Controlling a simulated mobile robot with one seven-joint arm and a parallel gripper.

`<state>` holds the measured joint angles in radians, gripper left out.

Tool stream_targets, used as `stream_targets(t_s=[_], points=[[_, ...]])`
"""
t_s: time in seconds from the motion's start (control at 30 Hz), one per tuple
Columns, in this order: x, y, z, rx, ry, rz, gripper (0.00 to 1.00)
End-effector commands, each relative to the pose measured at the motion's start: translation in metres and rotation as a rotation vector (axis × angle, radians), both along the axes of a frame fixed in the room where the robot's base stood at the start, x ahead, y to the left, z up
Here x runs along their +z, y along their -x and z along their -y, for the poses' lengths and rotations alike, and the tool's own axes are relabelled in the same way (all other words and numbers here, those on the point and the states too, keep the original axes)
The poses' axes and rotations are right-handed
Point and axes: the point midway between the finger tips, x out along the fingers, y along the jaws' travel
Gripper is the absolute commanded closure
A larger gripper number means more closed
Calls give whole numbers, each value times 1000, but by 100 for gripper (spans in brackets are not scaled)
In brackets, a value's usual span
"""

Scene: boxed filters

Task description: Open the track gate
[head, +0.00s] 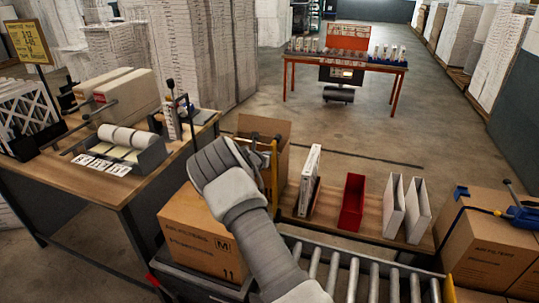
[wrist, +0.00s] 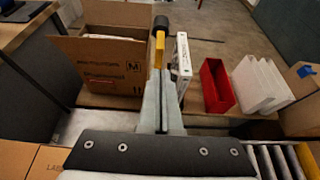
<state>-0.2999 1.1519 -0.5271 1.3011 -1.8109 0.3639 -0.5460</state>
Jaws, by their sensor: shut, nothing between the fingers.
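A yellow upright bar with a black knob on top, which looks like the track gate's handle (wrist: 159,48), stands straight ahead of my fingers in the wrist view. In the head view the yellow bar (head: 275,168) stands beside my wrist, at the back left end of the roller track (head: 365,278). My gripper (wrist: 164,78) is shut and empty, its grey fingers pointing at the bar's lower part. I cannot tell whether they touch it. The fingers hide the bar's lower end, and my wrist hides much of this area in the head view.
An open carton (wrist: 105,62) stands left of the bar. A closed carton (head: 200,235) sits left of my arm. A white binder (wrist: 180,65), a red bin (head: 351,202) and white holders (head: 405,208) stand on a wooden shelf to the right. A workbench (head: 120,187) is at left.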

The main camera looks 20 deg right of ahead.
Motion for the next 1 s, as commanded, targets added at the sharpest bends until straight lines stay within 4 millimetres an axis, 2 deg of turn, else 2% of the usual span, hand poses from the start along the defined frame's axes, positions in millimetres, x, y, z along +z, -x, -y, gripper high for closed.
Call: stream_targets(t_s=[0.13, 0.5, 0.7, 0.87, 1.0], points=[[-1, 3, -7, -2, -1, 1, 100], [41, 43, -38, -1, -2, 2, 100], [56, 58, -49, -2, -1, 1, 100], [63, 65, -50, -11, -11, 7, 100], [84, 79, -39, -95, -103, 63, 100]])
